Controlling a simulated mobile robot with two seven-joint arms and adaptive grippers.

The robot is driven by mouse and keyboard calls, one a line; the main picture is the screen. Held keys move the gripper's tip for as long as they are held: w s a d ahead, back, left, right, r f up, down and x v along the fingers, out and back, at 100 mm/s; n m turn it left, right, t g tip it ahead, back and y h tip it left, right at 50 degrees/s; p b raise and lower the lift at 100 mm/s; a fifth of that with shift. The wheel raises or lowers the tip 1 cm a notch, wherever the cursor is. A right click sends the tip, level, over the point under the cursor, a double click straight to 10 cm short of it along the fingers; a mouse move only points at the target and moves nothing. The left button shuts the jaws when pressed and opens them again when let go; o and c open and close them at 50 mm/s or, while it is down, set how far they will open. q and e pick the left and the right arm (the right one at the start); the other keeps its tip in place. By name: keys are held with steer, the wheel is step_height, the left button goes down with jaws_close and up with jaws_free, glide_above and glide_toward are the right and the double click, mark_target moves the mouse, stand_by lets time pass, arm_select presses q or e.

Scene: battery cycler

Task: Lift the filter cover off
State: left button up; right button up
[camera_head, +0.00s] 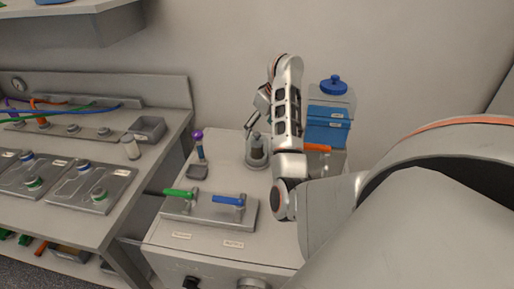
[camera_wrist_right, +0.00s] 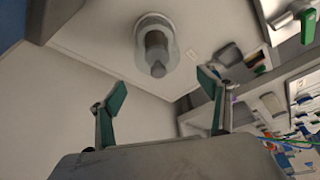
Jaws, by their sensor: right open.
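A grey round cover with an upright knob (camera_head: 256,152), which looks like the filter cover, stands on the white cabinet top in the head view. In the right wrist view, the cover (camera_wrist_right: 155,45) shows beyond the fingers, its knob between their directions. My right gripper (camera_head: 252,122) is above and just behind the cover in the head view, partly hidden by its own wrist. Its green-tipped fingers (camera_wrist_right: 165,98) are spread apart with nothing between them. They look clear of the knob. My left gripper is out of view.
A blue container with a blue knobbed lid (camera_head: 333,85) stands to the right of my arm. A panel with green and blue valve handles (camera_head: 222,222) lies in front. A purple-topped item (camera_head: 198,143) stands left. A bench with trays (camera_head: 95,222) is further left.

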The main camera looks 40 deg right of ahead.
mark_target(258, 134)
steer(key=x, duration=0.3)
steer(key=shift+s+d+f, duration=0.1)
steer(key=shift+s+f, duration=0.05)
steer(key=shift+f, duration=0.3)
steer(key=shift+w+f, duration=0.25)
steer(key=shift+f, duration=0.25)
steer(key=c, duration=1.5)
